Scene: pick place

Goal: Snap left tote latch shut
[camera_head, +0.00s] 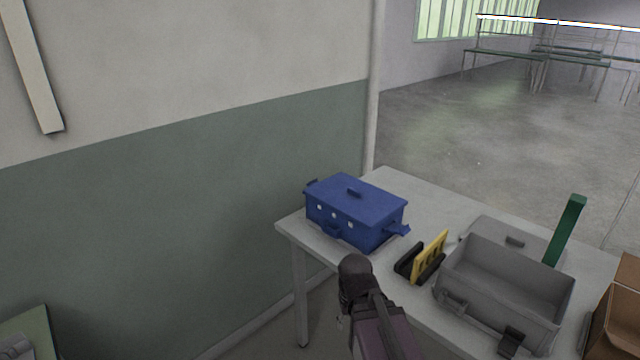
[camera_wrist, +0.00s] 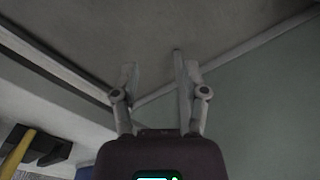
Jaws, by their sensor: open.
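A blue tote (camera_head: 358,211) stands at the left end of the grey table, its lid on. A blue latch tab (camera_head: 397,229) sticks out from its right end. Another small tab (camera_head: 311,184) shows at its left end. A grey tote (camera_head: 505,292) stands open to the right, with a latch piece (camera_head: 454,303) on its front left and a dark one (camera_head: 511,342) lower right. My gripper (camera_wrist: 154,72) is open and empty in the wrist view, over floor beside the table. In the head view my arm is in front of the table; the fingertips cannot be made out.
A black holder (camera_head: 411,262) with a yellow plate (camera_head: 429,257) stands between the totes. A grey lid (camera_head: 514,240) lies behind the grey tote, near a green upright bar (camera_head: 566,230). A cardboard box (camera_head: 615,315) is at right. A wall (camera_head: 180,220) borders the left.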

